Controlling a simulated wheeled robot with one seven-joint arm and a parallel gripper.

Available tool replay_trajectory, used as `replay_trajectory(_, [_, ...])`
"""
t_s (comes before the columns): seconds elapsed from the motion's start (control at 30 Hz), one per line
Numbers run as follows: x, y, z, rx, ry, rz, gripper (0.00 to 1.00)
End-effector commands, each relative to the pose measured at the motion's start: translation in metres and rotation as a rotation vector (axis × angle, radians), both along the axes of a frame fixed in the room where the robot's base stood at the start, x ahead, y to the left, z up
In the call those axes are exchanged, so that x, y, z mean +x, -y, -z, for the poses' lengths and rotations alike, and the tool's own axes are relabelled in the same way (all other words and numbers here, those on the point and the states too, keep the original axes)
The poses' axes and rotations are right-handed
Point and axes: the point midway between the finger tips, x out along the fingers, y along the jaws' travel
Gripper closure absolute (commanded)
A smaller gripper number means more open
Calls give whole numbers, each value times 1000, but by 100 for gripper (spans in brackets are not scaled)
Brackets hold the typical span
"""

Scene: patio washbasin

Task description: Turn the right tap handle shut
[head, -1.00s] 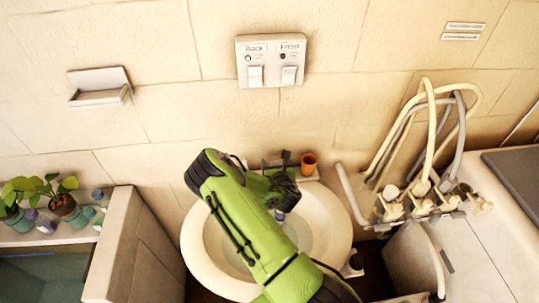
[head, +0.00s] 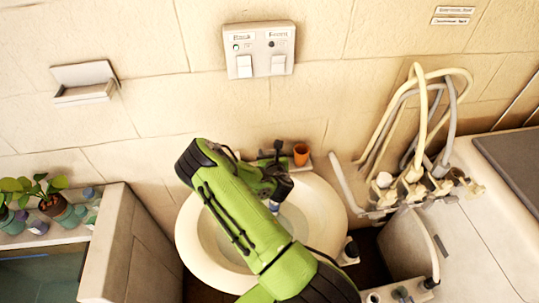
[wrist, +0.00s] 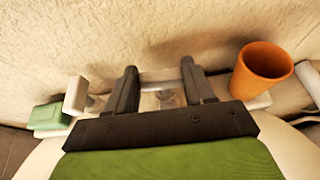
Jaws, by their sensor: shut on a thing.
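The washbasin (head: 190,242) is a cream round bowl against the wall. In the wrist view, my gripper (wrist: 160,82) has its two dark fingers spread across a pale handle piece (wrist: 163,97) at the basin's back edge. This is the right tap handle, mostly hidden by the fingers and palm. My gripper is shut on it. Another white tap handle (wrist: 77,95) stands upright to the left, apart from the fingers. In the head view, my green arm hides most of the taps and the fingers.
An orange cup (wrist: 262,70) stands close to the right of my gripper, also in the head view (head: 301,155). A green block (wrist: 47,115) lies at the left. The wall is close behind. Hoses (head: 422,120) hang at the right; potted plants (head: 55,205) stand at the left.

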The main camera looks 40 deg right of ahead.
Motion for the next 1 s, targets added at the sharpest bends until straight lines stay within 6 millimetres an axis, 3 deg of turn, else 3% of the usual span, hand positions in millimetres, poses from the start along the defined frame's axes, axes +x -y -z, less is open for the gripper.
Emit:
replay_trajectory(0.27, [4, -3, 6, -2, 10, 139, 77])
replay_trajectory(1.0, [12, -9, 0, 0, 5, 798, 77])
